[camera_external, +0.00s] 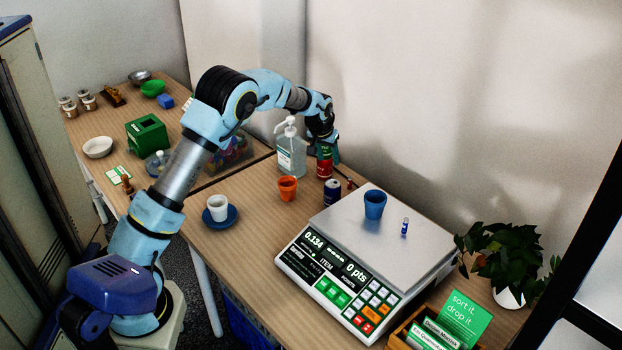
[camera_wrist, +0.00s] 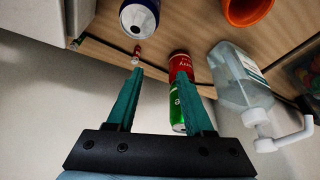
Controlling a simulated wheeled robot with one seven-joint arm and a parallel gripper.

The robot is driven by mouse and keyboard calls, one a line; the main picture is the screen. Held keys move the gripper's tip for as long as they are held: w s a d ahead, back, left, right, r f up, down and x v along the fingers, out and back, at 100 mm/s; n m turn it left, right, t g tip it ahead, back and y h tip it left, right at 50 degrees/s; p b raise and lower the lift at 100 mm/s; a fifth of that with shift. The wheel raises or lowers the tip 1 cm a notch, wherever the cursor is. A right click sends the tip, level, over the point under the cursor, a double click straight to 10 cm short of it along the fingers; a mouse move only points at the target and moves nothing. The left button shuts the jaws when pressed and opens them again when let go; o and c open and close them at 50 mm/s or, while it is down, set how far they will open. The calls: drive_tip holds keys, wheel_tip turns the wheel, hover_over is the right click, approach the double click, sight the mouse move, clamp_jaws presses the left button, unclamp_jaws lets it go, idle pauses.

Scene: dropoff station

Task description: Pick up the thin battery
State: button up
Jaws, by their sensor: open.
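A small slim red battery-like cylinder (camera_wrist: 137,53) stands by the blue can in the wrist view, just beyond my left fingertip. It also shows in the external view (camera_external: 349,184), right of the cans. A small blue and white cylinder (camera_external: 404,227) stands on the scale plate. Both are small, and I cannot tell for sure which is the thin battery. My gripper (camera_wrist: 159,74) is open, with its two teal fingers apart and nothing clearly held between them.
A red can (camera_wrist: 180,66) with green beside it is close to my right finger. A blue can (camera_external: 332,191), orange cup (camera_external: 287,189) and pump bottle (camera_external: 291,152) stand near. The scale (camera_external: 345,230) bears a blue cup (camera_external: 375,204). The wall is close behind.

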approach(350, 177)
drive_tip(key=shift+m, duration=0.3)
drive_tip(key=x, duration=0.4)
drive_tip(key=shift+p, duration=0.3)
drive_tip(key=shift+p+x, duration=0.95)
drive_tip(key=shift+x, duration=2.25)
drive_tip(key=shift+w, duration=0.15)
clamp_jaws()
